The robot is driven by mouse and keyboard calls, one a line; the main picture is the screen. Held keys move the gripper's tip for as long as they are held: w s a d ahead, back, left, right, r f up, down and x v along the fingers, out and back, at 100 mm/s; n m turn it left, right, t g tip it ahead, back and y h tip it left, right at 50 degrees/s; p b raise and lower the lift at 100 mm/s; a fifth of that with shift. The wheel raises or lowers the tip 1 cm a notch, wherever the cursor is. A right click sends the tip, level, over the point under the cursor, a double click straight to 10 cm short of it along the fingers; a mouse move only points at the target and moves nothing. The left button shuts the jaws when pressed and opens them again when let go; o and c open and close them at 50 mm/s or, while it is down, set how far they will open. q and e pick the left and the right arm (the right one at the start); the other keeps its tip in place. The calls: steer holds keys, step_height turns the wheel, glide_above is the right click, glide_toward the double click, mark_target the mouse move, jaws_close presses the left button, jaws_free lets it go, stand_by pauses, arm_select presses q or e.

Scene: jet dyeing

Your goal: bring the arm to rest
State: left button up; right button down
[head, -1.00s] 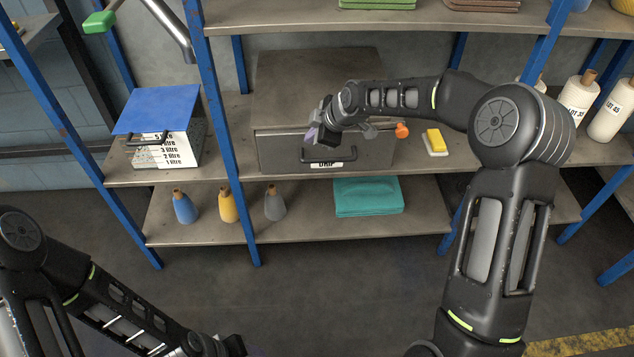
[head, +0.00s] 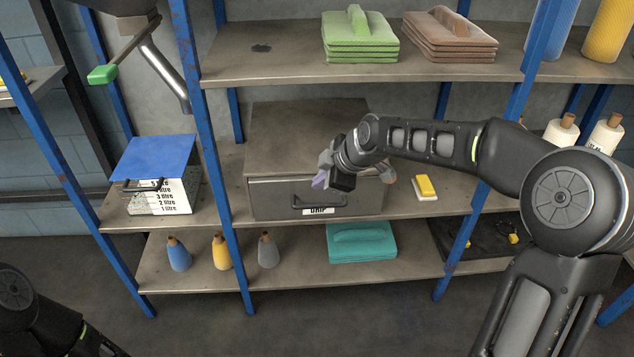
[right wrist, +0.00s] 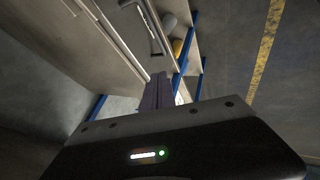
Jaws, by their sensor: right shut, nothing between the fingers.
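My right gripper (head: 322,181) is in front of the grey drawer unit (head: 310,130) marked DRIP, close to the drawer's dark handle (head: 318,203). Its purple-grey fingers are shut with nothing between them. They also show shut in the right wrist view (right wrist: 158,92). I cannot tell whether the fingertips touch the drawer front. My right arm comes in from the right. My left arm shows only in part at the lower left, and its gripper is out of view.
The blue-posted shelf rack (head: 207,120) holds a blue-lidded box (head: 155,160), several small bottles (head: 221,252), a teal folded cloth (head: 362,243) and a yellow block (head: 426,187). Green pads (head: 358,40) and brown pads (head: 450,38) lie above. A green-ended lever (head: 103,74) sticks out at upper left.

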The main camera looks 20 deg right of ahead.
stand_by(0.4)
steer(key=s+a+f+m, duration=0.1)
steer(key=a+f+m, duration=0.3)
steer(key=f+m, duration=0.55)
steer(key=s+a+f+m+g, duration=0.1)
steer(key=s+a+f+m, duration=0.25)
steer(key=s+f, duration=0.5)
steer(key=s+a+f+m+g, duration=0.1)
steer(key=s+a+f+m, duration=0.25)
steer(key=s+f, duration=0.55)
steer(key=s+a+f+g+y, duration=0.1)
steer(key=s+a+f+g, duration=0.1)
steer(key=s+f, duration=0.35)
steer(key=s+a+f+g, duration=0.2)
steer(key=s+f, duration=0.1)
steer(key=s, duration=0.6)
step_height(320, 180, up, 13)
steer(key=p, duration=1.3)
steer(key=shift+s+n, duration=0.15)
steer(key=shift+n, duration=0.2)
